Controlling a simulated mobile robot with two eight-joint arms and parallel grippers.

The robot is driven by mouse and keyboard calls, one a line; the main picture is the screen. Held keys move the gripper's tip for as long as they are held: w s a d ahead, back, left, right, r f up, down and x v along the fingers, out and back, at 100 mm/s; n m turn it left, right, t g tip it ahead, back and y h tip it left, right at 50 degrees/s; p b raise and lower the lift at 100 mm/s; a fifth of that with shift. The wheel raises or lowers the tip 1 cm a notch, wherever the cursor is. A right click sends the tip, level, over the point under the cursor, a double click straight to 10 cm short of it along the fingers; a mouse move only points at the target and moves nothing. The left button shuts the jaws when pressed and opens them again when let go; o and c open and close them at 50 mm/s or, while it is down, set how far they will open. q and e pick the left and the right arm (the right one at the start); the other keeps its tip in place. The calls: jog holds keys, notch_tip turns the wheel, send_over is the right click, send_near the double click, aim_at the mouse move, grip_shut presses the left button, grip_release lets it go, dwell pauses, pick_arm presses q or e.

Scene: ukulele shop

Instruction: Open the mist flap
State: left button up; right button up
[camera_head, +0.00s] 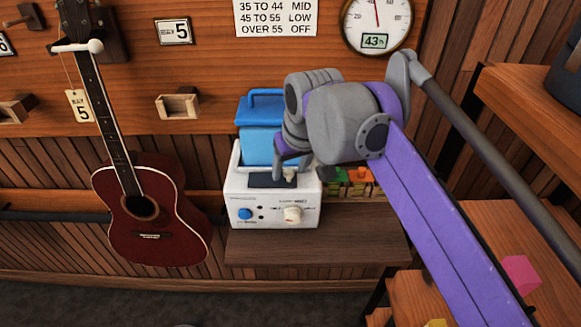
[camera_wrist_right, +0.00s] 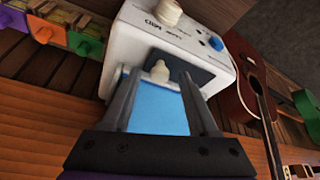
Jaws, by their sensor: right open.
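The white humidifier (camera_head: 272,208) stands on a small wooden shelf, with a blue tank (camera_head: 258,130) at its back. Its front has a blue button (camera_head: 245,214) and a cream dial (camera_head: 292,214). The dark mist flap (camera_head: 262,181) appears to lie flat on top; a small cream nub (camera_wrist_right: 160,71) stands up at it. My right gripper (camera_head: 291,172) points down over the flap. In the right wrist view its open fingers (camera_wrist_right: 160,84) straddle the nub, with gaps visible; I cannot tell whether either touches. My left gripper is out of view.
A red ukulele (camera_head: 150,215) hangs left of the humidifier. A box with coloured pieces (camera_head: 350,183) sits right of it, partly behind my arm. A round gauge (camera_head: 377,22) reading 43 and a settings sign (camera_head: 276,16) are on the wall. The shelf front (camera_head: 310,248) is clear.

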jog(key=shift+c, duration=0.2)
grip_shut()
dwell(1.2)
